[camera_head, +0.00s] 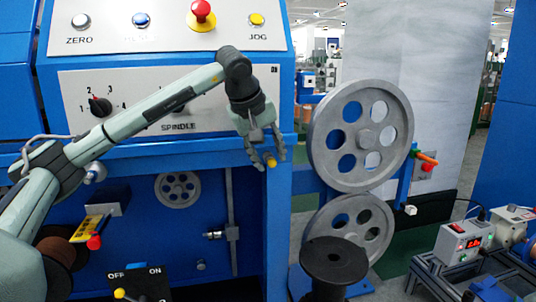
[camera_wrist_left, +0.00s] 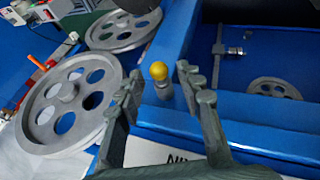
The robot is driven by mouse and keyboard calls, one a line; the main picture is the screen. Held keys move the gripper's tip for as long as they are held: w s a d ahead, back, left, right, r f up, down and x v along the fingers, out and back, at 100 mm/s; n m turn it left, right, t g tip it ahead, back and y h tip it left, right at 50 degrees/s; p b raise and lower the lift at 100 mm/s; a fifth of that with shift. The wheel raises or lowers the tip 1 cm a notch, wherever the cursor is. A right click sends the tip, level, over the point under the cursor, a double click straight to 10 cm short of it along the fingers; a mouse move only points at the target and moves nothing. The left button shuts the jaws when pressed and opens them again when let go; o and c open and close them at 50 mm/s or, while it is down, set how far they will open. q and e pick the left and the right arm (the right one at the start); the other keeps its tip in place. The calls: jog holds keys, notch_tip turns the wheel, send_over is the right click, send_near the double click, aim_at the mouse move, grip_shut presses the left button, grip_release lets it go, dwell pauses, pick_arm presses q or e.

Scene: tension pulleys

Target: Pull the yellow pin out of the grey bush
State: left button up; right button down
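The yellow pin's round head (camera_head: 271,161) shows at the tips of my left gripper (camera_head: 265,152) in the head view. In the left wrist view the yellow pin (camera_wrist_left: 159,70) stands above a small grey bush (camera_wrist_left: 163,90) at the blue frame's edge. My left gripper (camera_wrist_left: 158,84) is open, with one finger on each side of the pin and visible gaps between. The bush is mostly hidden behind the fingers in the head view. My right gripper is in neither view.
Two grey pulleys (camera_head: 333,134) stand right of the gripper, one above the other. The spindle panel (camera_head: 210,122) is behind my left arm. A black spool (camera_head: 334,262) stands below. An orange handle (camera_head: 427,157) sticks out beyond the upper pulley.

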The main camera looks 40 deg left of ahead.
aim_at(274, 161)
pick_arm(q)
grip_shut()
jog(key=shift+s+d, duration=1.2)
jog(key=shift+d, duration=0.2)
dwell(0.9)
jog(key=shift+s+d, duration=0.25)
jog(key=s+d, duration=0.2)
jog(key=d, duration=0.1)
jog(key=shift+s, duration=0.3)
dwell(0.4)
